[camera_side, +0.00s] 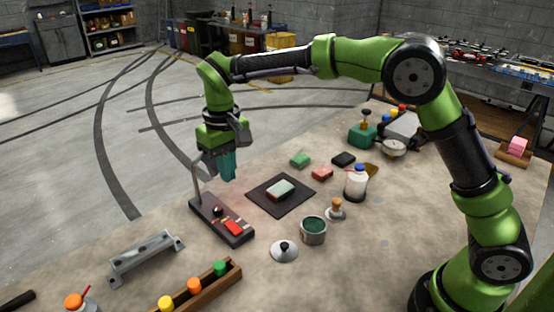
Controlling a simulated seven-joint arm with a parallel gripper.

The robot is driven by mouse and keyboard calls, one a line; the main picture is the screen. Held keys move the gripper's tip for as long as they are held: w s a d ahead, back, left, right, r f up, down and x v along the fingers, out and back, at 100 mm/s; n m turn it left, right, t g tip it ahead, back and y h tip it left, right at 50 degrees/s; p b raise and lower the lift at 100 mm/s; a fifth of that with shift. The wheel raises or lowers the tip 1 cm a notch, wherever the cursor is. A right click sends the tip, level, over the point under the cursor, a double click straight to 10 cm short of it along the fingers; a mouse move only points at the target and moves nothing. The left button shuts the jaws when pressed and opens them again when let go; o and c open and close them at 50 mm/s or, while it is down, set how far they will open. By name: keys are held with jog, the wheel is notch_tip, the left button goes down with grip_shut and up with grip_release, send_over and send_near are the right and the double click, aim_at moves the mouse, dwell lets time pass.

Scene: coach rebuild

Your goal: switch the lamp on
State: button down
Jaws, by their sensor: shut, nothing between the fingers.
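A black base (222,222) sits on the work table, left of the dark square mat. On it are a red rocker-like part (233,228) and a small dark knob (218,210). A thin grey post (196,178) rises from its far left end; its top is hidden behind my gripper. This looks like the lamp; I cannot see a lamp head or whether it is lit. My gripper (229,173), with teal fingers pointing down, is shut and empty. It hangs above the base, apart from the red part.
A green-and-white block (281,190) lies on the dark mat (262,205). An open tin (313,231), a lid (284,251) and a white bottle (356,184) stand to the right. A grey bracket (146,257) and a wooden rack (205,287) lie in front.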

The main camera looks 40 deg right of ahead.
notch_tip(320, 180, up, 14)
jog(key=s, duration=0.2)
jog(key=shift+f, duration=0.1)
dwell(0.3)
jog(key=s+d+f+m+t+y, duration=0.1)
jog(key=s+d+f+m+t, duration=0.1)
jog(key=s+d, duration=0.5)
jog(key=s+d+f+m+t+y, duration=0.1)
jog(key=s+d+f+t, duration=0.4)
jog(key=s, duration=0.9)
jog(key=shift+s+d+f+m, duration=0.2)
jog(key=shift+d+m, duration=0.3)
jog(key=shift+d, duration=0.35)
